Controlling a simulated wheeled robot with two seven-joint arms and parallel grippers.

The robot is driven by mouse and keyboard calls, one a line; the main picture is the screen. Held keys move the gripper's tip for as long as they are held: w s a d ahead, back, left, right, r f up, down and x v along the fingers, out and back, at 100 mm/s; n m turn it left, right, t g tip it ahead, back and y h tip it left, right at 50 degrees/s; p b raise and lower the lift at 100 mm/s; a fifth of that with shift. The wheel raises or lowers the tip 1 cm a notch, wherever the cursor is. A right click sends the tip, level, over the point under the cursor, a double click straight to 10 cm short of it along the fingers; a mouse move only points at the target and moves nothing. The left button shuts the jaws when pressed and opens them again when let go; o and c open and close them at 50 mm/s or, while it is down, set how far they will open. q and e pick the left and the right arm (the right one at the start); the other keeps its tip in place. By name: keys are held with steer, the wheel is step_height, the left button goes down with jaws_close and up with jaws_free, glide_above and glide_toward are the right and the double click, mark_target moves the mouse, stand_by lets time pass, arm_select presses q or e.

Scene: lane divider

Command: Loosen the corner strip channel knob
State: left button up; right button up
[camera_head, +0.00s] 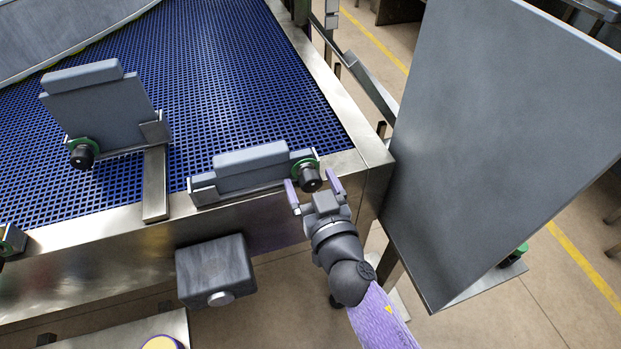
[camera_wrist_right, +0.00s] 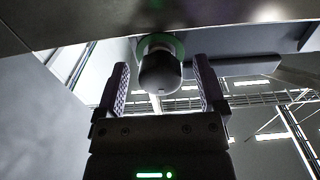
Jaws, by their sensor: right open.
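A black knob (camera_head: 310,178) with a green collar (camera_head: 303,165) sits at the right end of the channel (camera_head: 232,193) holding a grey strip (camera_head: 250,160), near the corner of the blue belt. My right gripper (camera_head: 313,187) is open, its two purple fingers on either side of the knob. In the right wrist view the knob (camera_wrist_right: 160,73) hangs centred between the open fingers (camera_wrist_right: 161,88), with a gap on each side and its green collar beyond. I see no contact. My left gripper is out of view.
A second grey panel (camera_head: 98,110) with its own black knob (camera_head: 82,156) stands further left on the belt (camera_head: 215,75). A grey box (camera_head: 215,270) hangs on the frame below. A large grey panel (camera_head: 500,130) stands close right of my right arm.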

steer(key=shift+w+a, duration=0.15)
steer(key=shift+w, duration=0.25)
jaws_close()
steer(key=shift+n, duration=0.3)
steer(key=n, duration=0.2)
steer(key=shift+n, duration=2.1)
